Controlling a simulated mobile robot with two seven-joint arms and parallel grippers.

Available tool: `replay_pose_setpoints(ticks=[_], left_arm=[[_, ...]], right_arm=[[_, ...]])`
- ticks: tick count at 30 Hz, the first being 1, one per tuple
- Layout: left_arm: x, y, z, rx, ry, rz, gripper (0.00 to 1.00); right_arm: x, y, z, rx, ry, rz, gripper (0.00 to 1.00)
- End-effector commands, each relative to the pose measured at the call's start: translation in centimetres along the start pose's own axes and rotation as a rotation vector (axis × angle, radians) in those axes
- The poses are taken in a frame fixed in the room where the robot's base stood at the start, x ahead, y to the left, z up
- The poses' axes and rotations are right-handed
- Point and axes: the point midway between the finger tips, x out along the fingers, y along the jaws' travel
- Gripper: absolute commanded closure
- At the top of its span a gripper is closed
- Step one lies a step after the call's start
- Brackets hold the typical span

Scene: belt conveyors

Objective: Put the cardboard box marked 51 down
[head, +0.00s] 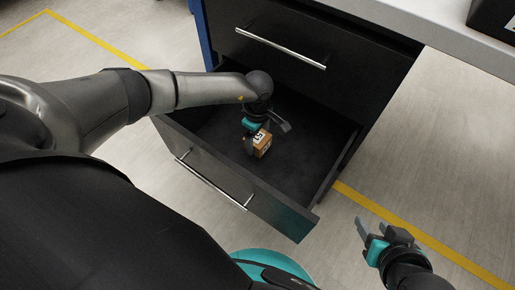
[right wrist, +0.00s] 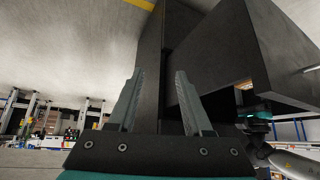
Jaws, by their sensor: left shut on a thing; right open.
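The small brown cardboard box marked 51 (head: 262,145) is inside the open lower drawer (head: 215,185) in the head view. My left gripper (head: 262,134) is shut on it, pointing down into the drawer. I cannot tell whether the box touches the drawer floor. My right gripper (head: 367,236) is open and empty, to the right of the drawer and outside it. In the right wrist view its two fingers (right wrist: 159,100) stand apart with nothing between them.
The dark cabinet has a closed upper drawer (head: 290,45) with a long handle above the open one. A grey worktop (head: 440,35) with a black container (head: 495,18) is at the top right. The drawer floor around the box is bare.

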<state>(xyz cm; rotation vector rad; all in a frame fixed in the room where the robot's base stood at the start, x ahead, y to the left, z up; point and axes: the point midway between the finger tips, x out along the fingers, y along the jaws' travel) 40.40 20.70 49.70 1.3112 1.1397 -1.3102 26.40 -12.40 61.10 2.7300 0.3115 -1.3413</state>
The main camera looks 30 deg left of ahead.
Motion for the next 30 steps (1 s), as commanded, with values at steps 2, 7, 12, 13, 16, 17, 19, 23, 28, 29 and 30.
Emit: replay_pose_setpoints(ticks=[2,7,12,13,16,17,19,23,28,29,30], left_arm=[[0.5,0.0,0.1,0.001,-0.001,0.0,0.83],[0.8,0.0,0.0,0.001,0.0,0.0,0.83],[1.6,0.0,0.0,0.0,0.0,-0.001,0.83],[1.8,0.0,0.0,0.0,0.0,-0.001,0.83],[2.6,-0.1,0.0,0.0,0.0,-0.001,0.83],[2.8,-0.1,0.0,-0.001,0.0,-0.001,0.83],[3.4,0.0,0.0,-0.001,0.0,-0.001,0.83],[4.1,0.0,0.1,0.001,0.0,0.0,0.83],[4.6,0.0,0.0,0.0,0.0,-0.001,0.83],[4.6,0.0,0.0,0.0,0.0,-0.001,0.83],[4.6,0.0,0.0,0.0,0.0,0.0,0.83]], right_arm=[[0.4,-0.4,-0.2,-0.001,0.035,-0.011,0.5],[0.7,-0.8,-0.7,-0.001,0.077,-0.022,0.5],[1.2,-1.4,-1.1,-0.001,0.13,-0.038,0.5],[1.3,-1.6,-1.2,-0.001,0.147,-0.043,0.5],[1.8,-2.4,-1.7,0.002,0.216,-0.064,0.5],[1.9,-2.6,-1.9,0.004,0.237,-0.07,0.5],[2.0,-3.1,-2.3,0.008,0.288,-0.084,0.5],[2.1,-3.9,-2.9,0.015,0.364,-0.106,0.5],[1.9,-4.4,-3.4,0.022,0.421,-0.12,0.5],[1.9,-4.4,-3.4,0.023,0.426,-0.121,0.5],[1.9,-4.5,-3.5,0.023,0.43,-0.122,0.5]])
